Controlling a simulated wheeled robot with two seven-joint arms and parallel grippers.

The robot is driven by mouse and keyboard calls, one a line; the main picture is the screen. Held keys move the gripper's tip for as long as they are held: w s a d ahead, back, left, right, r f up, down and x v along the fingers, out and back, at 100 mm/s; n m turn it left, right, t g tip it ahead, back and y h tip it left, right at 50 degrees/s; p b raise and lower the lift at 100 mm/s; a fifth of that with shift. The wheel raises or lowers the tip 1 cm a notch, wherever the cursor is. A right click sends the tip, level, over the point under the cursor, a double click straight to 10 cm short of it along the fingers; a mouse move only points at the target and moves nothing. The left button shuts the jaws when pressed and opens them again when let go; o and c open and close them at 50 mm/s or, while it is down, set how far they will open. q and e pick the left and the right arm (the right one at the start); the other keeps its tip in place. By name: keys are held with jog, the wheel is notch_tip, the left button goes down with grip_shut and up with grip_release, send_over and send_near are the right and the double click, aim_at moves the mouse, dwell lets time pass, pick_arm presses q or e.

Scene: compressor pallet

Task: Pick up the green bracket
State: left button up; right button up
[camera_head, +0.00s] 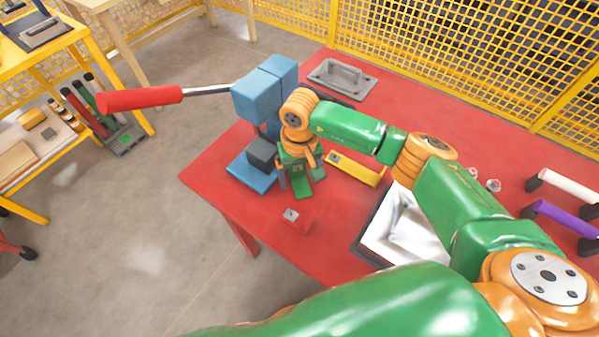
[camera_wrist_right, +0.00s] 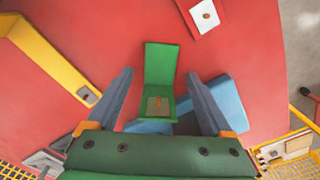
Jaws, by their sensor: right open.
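The green bracket (camera_wrist_right: 161,62) lies on the red table, with a small grey square patch near its lower end in the right wrist view. It also shows in the head view (camera_head: 305,190), partly hidden by my right gripper. My right gripper (camera_head: 299,174) points down over the bracket. In the right wrist view its two fingers (camera_wrist_right: 158,76) are apart, one to each side of the bracket, with visible gaps. Nothing is held. My left gripper is not in view.
A blue press (camera_head: 265,95) with a red-handled lever (camera_head: 140,99) stands close by the gripper. A yellow bracket (camera_head: 355,170) and a red bracket (camera_head: 298,218) lie nearby. A metal tray (camera_head: 400,235) is to the right. The table's front left is clear.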

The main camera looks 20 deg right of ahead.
jog(key=shift+w+d+f, duration=0.1)
jog(key=shift+w+f, duration=0.15)
jog(key=shift+w, duration=0.05)
jog(key=shift+s+r, duration=0.1)
jog(key=shift+s, duration=0.05)
jog(key=c, duration=0.9)
grip_shut()
